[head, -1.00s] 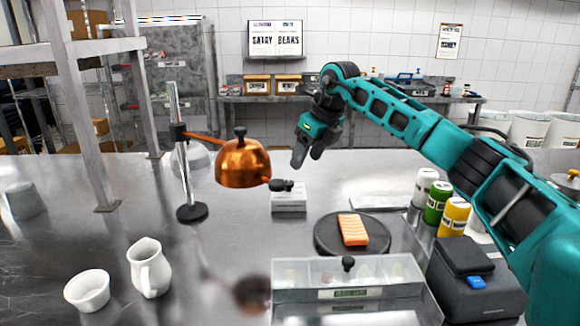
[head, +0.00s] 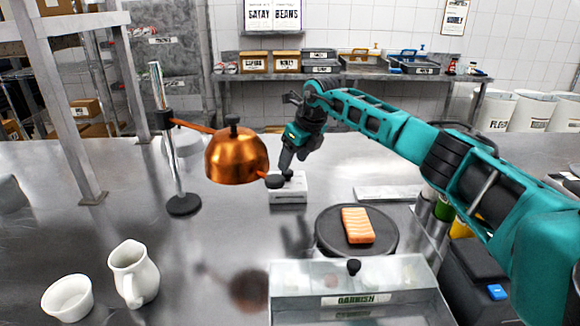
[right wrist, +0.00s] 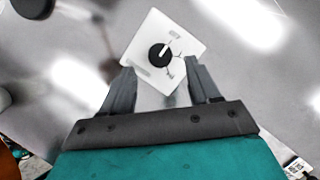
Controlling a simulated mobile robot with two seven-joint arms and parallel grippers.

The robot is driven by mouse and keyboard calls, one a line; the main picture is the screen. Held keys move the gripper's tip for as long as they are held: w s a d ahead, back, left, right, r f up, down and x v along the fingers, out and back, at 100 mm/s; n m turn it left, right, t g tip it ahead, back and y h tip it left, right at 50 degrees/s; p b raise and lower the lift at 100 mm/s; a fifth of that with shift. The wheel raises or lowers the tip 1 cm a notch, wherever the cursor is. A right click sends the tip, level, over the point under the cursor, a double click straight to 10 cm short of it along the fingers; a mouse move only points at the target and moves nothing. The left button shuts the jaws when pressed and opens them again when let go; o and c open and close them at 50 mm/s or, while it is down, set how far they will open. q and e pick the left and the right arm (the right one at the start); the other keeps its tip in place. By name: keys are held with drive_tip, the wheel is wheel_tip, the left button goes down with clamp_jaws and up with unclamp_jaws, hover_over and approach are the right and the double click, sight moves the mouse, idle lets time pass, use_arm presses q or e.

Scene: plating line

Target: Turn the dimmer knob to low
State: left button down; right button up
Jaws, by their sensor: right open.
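The dimmer is a small white box (head: 288,192) on the steel counter, with a black knob on top. In the right wrist view the black dimmer knob (right wrist: 159,56) sits mid-box, its white pointer line slanting to the upper right. Thin marks lie around it on the box top; their labels are unreadable. My right gripper (head: 288,162) is open and points down just above the box. In the right wrist view its fingertips (right wrist: 161,76) are apart, either side of and short of the knob; I cannot tell their height. My left gripper is not in view.
A copper lamp dome (head: 236,156) hangs from a stand just left of the box, its black handle close by. A dark round plate (head: 326,243) with a salmon block and a lidded garnish container (head: 350,292) stand nearer.

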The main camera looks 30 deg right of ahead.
sight(290, 173)
drive_tip(key=shift+x, duration=1.95)
drive_tip(key=shift+c, duration=0.2)
drive_tip(key=c, duration=1)
